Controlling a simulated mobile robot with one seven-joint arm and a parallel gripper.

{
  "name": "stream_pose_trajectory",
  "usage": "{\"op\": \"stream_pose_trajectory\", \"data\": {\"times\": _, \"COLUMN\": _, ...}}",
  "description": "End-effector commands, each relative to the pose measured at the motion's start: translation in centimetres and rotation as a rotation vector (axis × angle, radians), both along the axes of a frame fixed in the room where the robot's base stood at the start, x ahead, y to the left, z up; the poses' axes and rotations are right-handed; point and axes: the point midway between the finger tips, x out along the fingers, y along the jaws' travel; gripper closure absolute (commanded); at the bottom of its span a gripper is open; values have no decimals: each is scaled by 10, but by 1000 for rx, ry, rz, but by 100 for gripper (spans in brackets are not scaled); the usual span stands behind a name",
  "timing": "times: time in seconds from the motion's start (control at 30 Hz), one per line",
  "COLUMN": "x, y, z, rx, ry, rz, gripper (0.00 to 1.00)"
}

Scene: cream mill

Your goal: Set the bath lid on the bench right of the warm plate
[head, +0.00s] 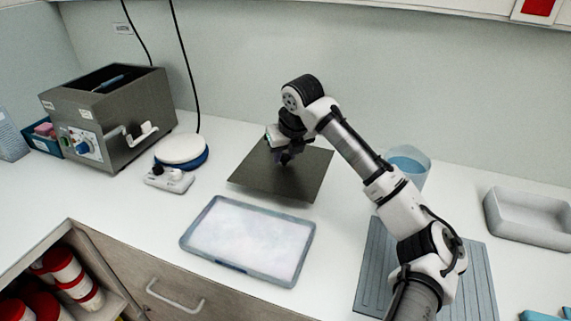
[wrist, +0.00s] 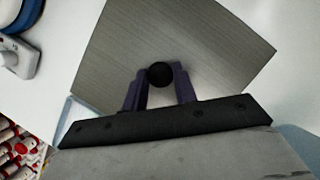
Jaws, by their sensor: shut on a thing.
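The bath lid (head: 255,182) is a flat, dark grey square metal plate with a black round knob (wrist: 160,74). My gripper (head: 283,158) is above the lid's middle and shut on this knob, with one purple finger on each side in the wrist view. The lid lies level over the bench, to the right of the warm plate (head: 182,149), a round white-topped disc with a blue base. A gap of bare bench separates them. I cannot tell whether the lid touches the bench. The steel bath (head: 125,127) at the left stands open on top.
A shallow tray (head: 184,238) with white contents lies just in front of the lid. A small white device (head: 170,179) sits before the warm plate. A blue beaker (head: 420,160), ribbed grey mat (head: 372,270) and grey bin (head: 530,230) are at the right. A cord hangs behind.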

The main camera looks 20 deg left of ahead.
Motion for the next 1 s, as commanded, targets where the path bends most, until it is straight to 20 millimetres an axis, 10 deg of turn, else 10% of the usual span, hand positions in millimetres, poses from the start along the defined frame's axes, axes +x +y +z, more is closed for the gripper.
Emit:
{"op": "stream_pose_trajectory", "data": {"times": 0.67, "x": 0, "y": 0, "z": -44, "rx": 1, "ry": -1, "rz": 0, "gripper": 92}}
{"op": "stream_pose_trajectory", "data": {"times": 0.7, "x": 0, "y": 0, "z": -43, "rx": 0, "ry": 0, "rz": 0, "gripper": 67}}
{"op": "stream_pose_trajectory", "data": {"times": 0.8, "x": 0, "y": 0, "z": -43, "rx": 0, "ry": 0, "rz": 0, "gripper": 54}}
{"op": "stream_pose_trajectory", "data": {"times": 1.0, "x": 0, "y": 0, "z": -43, "rx": 0, "ry": 0, "rz": 0, "gripper": 50}}
